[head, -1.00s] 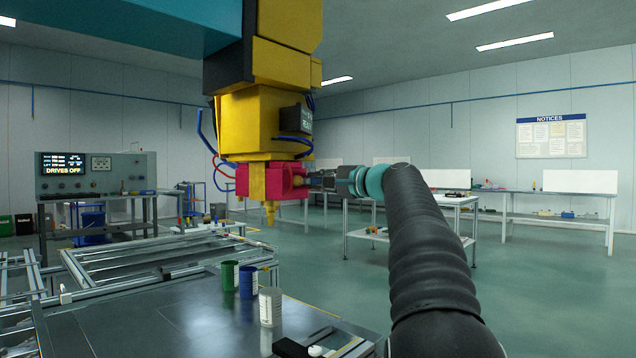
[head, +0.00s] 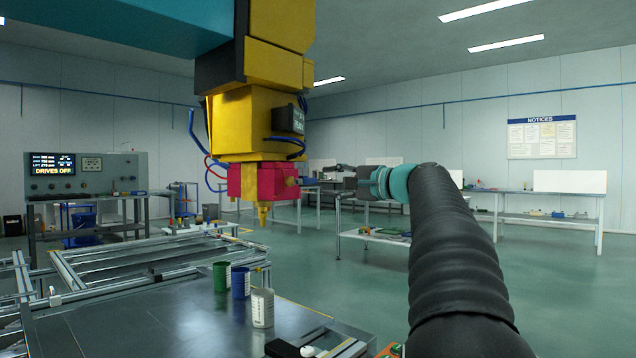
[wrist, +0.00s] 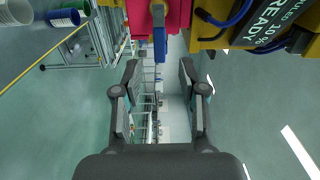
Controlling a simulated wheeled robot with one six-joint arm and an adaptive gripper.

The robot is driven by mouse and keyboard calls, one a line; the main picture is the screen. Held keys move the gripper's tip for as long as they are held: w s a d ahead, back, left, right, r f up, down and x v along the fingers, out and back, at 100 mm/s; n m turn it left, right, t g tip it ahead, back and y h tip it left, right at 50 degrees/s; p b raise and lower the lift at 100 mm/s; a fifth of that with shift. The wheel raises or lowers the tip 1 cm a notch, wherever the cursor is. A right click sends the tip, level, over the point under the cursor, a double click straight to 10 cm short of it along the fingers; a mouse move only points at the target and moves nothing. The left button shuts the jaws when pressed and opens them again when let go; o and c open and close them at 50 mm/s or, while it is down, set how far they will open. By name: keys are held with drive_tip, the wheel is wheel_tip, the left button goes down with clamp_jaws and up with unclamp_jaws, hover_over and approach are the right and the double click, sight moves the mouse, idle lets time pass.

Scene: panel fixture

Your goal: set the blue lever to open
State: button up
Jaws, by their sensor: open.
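The blue lever (wrist: 159,42) shows in the wrist view as a narrow blue bar beside the red block (wrist: 177,14). It lies straight ahead of the gap between my fingers, and I cannot tell whether it is between the fingertips. In the head view I cannot make out the lever. There the red block (head: 262,181) hangs under the yellow machine head (head: 245,125). My gripper (wrist: 158,68) is open and empty, one finger on each side of the gap. In the head view my gripper (head: 318,173) is just right of the red block, partly hidden by my arm.
Below the machine head, a green can (head: 222,278), a blue can (head: 240,284) and a pale can (head: 262,308) stand on the metal bench (head: 150,322). Cables (head: 206,165) loop beside the head. A control console (head: 85,178) stands at the left. Open floor lies to the right.

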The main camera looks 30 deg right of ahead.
drive_tip(key=v, duration=0.5)
drive_tip(key=shift+w, duration=0.1)
idle(0.4)
drive_tip(key=d+f+g+h, duration=0.3)
drive_tip(key=f, duration=1)
drive_tip(key=s+a+f+n+g+h, duration=0.1)
drive_tip(key=s+a+f+g, duration=0.3)
drive_tip(key=f, duration=0.6)
drive_tip(key=s+a+f+n+g+h+p, duration=0.1)
drive_tip(key=s+a+f+n, duration=0.5)
drive_tip(key=s+a, duration=0.6)
drive_tip(key=s+a+f+n+g+h+p, duration=0.1)
drive_tip(key=s+a+f+n+g+p, duration=0.1)
drive_tip(key=s+a+f+n, duration=0.4)
drive_tip(key=shift+s+a+f+n+g, duration=0.3)
drive_tip(key=shift+s+a+f, duration=0.7)
drive_tip(key=shift+s+a, duration=0.85)
drive_tip(key=shift+s+a+f+n+g, duration=0.1)
drive_tip(key=shift+s+a+f+g, duration=0.3)
drive_tip(key=shift+s+a+f, duration=1.45)
